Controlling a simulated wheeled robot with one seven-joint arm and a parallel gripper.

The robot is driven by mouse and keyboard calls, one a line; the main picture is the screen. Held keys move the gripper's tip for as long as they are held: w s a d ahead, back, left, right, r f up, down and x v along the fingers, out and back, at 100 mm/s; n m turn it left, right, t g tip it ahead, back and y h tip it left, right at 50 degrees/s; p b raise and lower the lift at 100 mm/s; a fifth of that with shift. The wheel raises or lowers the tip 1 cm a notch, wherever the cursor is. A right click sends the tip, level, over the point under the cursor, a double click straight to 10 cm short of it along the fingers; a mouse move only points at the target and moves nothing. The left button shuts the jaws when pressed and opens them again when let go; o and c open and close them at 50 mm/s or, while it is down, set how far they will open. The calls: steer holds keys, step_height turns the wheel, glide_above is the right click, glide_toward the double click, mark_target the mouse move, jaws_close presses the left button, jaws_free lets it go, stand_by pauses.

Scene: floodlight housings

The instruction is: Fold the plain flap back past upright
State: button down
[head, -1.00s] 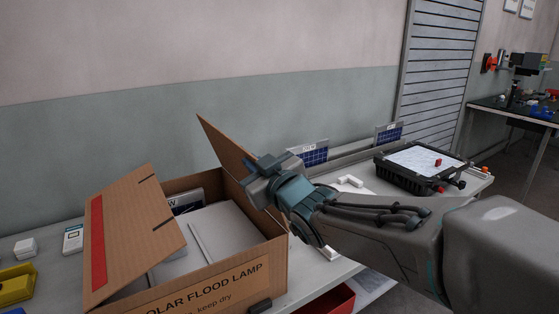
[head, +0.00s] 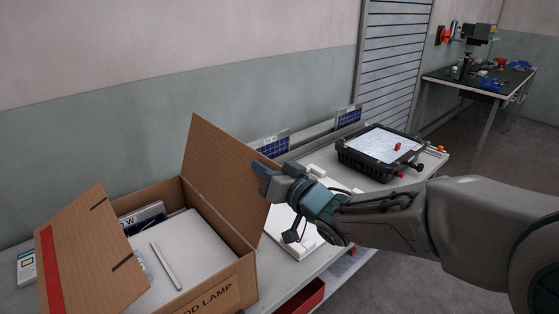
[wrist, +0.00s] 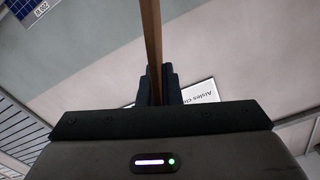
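The cardboard box (head: 215,287) stands open on the bench, its printed front partly cut off by the frame. Its plain flap (head: 222,165), on the right side, stands about upright and leans slightly outward to the right. The other flap (head: 85,255), with a red strip, slopes up at the left, partly over the opening. My gripper (head: 262,172) is at the plain flap's right edge. In the wrist view the plain flap (wrist: 152,35) shows edge-on, running between the two fingers, which close on it from both sides. A pale lid and a slim light bar lie inside the box.
A white flat item (head: 292,232) lies on the bench right of the flap, under my arm. Small blue panels (head: 270,146) stand behind. A black tray (head: 385,152) sits further right, and a red bin (head: 302,297) is below the bench front.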

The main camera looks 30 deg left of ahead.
steer(key=shift+w+f, duration=0.15)
steer(key=shift+f, duration=0.15)
steer(key=c, duration=1.6)
jaws_free()
steer(key=shift+r, duration=0.1)
steer(key=v, duration=1.4)
steer(key=shift+a, duration=0.1)
